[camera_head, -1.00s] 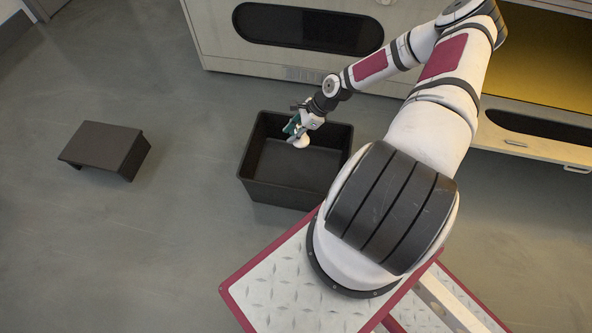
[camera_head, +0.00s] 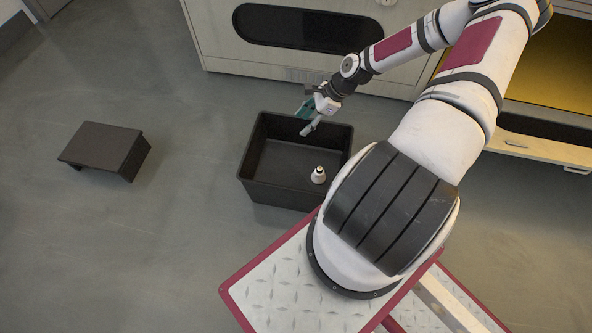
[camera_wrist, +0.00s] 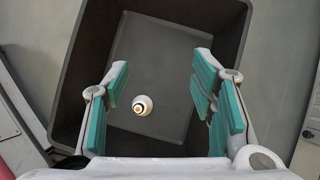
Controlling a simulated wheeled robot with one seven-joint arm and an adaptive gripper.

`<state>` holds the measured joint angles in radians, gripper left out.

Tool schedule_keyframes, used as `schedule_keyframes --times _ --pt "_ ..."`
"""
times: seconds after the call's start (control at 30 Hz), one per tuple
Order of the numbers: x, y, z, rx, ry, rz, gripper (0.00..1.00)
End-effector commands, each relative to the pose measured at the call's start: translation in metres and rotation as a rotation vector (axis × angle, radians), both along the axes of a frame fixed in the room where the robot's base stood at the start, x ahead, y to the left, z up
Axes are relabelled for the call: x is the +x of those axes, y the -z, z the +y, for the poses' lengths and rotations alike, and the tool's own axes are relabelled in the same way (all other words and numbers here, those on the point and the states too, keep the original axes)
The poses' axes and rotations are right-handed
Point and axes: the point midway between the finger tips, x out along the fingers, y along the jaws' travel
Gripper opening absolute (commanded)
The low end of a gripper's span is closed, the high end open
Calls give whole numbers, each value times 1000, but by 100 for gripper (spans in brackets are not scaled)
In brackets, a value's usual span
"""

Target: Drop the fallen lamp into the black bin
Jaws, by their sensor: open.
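The white lamp (camera_head: 318,175) with a metal base lies inside the black bin (camera_head: 245,165), toward the bin's right front part in the head view. In the wrist view the lamp (camera_wrist: 142,105) rests on the floor of the bin (camera_wrist: 170,12), its base end facing the camera. My gripper (camera_head: 308,128) is above the bin, near its far right rim. In the wrist view my gripper (camera_wrist: 160,90) is open, its two teal-padded fingers well apart with nothing between them at their own height.
A dark low step stool (camera_head: 103,147) stands on the grey floor to the left. A pale cabinet (camera_head: 222,58) with a dark slot stands behind the bin. An open yellow-lined compartment (camera_head: 545,75) is at the upper right. The floor between stool and bin is clear.

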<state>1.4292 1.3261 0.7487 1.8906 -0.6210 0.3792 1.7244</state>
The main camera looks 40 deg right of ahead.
Motion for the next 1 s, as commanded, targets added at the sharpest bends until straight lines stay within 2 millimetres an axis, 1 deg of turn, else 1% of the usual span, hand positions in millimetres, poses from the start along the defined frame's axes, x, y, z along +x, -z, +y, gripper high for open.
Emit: schedule_keyframes --times 0.03,0.1,0.3,0.43,0.87,0.97,1.0 --pt "-4 -9 -5 -1 1 0 51" --pt "-7 -18 -10 -1 1 0 51" --pt "-13 -34 -18 0 1 0 51" --pt "-14 -37 -19 1 -1 0 51" --pt "-14 -37 -18 0 -3 1 51" --pt "-16 -42 -15 -18 -42 11 51" --pt "-17 -46 -13 -34 -74 19 51"
